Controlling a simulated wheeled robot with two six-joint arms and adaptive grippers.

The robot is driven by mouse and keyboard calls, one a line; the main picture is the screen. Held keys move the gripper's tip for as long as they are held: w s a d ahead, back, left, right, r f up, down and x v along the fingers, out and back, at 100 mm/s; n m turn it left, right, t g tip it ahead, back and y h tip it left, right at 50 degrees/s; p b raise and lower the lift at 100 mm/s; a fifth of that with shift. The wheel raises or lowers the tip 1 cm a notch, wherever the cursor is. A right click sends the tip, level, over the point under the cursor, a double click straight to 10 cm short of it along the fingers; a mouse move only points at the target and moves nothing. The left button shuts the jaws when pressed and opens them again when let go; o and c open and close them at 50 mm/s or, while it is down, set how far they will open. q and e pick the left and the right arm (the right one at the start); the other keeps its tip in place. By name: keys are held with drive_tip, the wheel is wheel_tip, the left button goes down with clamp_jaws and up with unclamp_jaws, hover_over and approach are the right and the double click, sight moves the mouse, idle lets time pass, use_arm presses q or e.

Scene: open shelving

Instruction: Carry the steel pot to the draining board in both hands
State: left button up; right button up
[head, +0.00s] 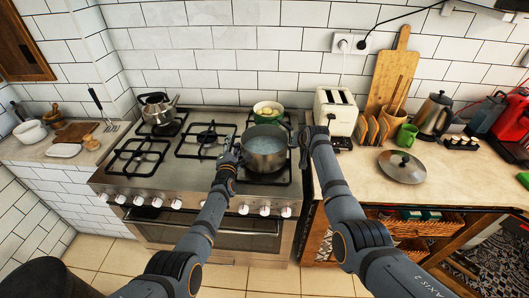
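The steel pot (266,158) stands upright on the right front part of the stove (170,180), uncovered, with what looks like water inside. My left gripper (230,150) is at the pot's left side, by its handle. The small picture does not show if its fingers are closed on the handle. My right gripper (303,147) is at the pot's right side, beside the toaster, mostly seen edge-on; its fingers are not clear. I cannot make out a draining board in this view.
A green pot (268,115) sits right behind the steel pot. A kettle (158,110) is at the back left burner. A cream toaster (336,112) stands close to my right gripper. A lid (402,168) lies on the right counter (350,185), with bare counter around it.

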use_arm(q)
drive_tip(key=shift+w+r, duration=0.1)
drive_tip(key=shift+w, duration=0.5)
use_arm(e)
drive_tip(key=shift+w+f, duration=0.4)
drive_tip(key=shift+f, duration=0.05)
use_arm(q)
drive_tip(key=c, duration=0.4)
use_arm(e)
drive_tip(key=c, duration=0.4)
use_arm(q)
clamp_jaws()
use_arm(e)
clamp_jaws()
use_arm(q)
drive_tip(key=shift+r, duration=0.1)
